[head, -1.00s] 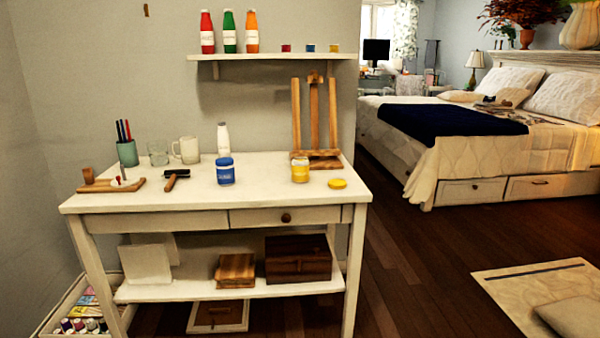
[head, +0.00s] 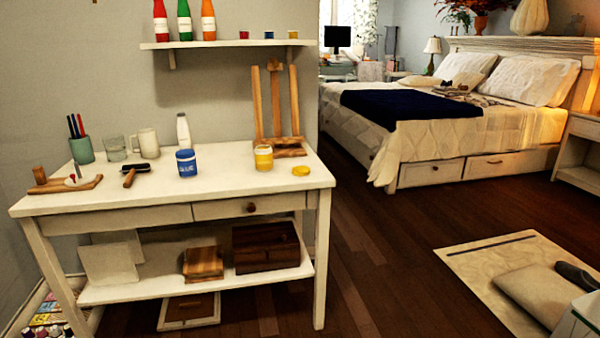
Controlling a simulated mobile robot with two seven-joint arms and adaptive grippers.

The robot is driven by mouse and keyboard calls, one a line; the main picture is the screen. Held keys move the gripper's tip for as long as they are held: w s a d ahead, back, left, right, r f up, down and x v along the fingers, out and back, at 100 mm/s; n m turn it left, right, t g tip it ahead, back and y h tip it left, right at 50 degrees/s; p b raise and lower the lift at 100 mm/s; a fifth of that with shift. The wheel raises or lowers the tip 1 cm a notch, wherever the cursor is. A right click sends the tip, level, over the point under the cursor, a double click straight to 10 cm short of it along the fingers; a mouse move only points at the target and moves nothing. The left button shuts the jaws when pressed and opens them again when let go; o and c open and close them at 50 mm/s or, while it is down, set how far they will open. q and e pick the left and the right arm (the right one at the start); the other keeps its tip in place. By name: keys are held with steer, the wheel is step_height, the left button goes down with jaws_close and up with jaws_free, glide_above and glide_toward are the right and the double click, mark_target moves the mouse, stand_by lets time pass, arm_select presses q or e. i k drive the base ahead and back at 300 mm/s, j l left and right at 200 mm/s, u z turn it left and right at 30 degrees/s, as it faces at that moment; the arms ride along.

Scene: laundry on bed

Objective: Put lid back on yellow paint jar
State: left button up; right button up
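The yellow paint jar (head: 264,158) stands upright on the white table, near its right end, in front of a wooden easel. Its top looks open, with no lid on it. A round yellow lid (head: 301,170) lies flat on the tabletop just right of the jar, near the table's right edge, apart from the jar. Neither of my grippers shows in the head view.
The white table (head: 224,184) also bears a blue jar (head: 186,163), a white bottle (head: 183,130), the easel (head: 276,112), mugs and a roller. A shelf (head: 225,44) with bottles hangs above. Dark wooden floor (head: 375,265) lies open right of the table.

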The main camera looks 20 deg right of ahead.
mark_target(264, 152)
steer(key=i+l+u, duration=0.3)
steer(key=l, duration=0.35)
steer(key=i+l+u, duration=0.1)
steer(key=i+l, duration=0.15)
steer(key=i+l+u, duration=0.15)
steer(key=l, duration=0.3)
steer(key=i+l+u, duration=0.15)
steer(key=l, duration=0.2)
steer(key=i+l+u, duration=0.15)
steer(key=l, duration=0.25)
steer(key=k, duration=0.05)
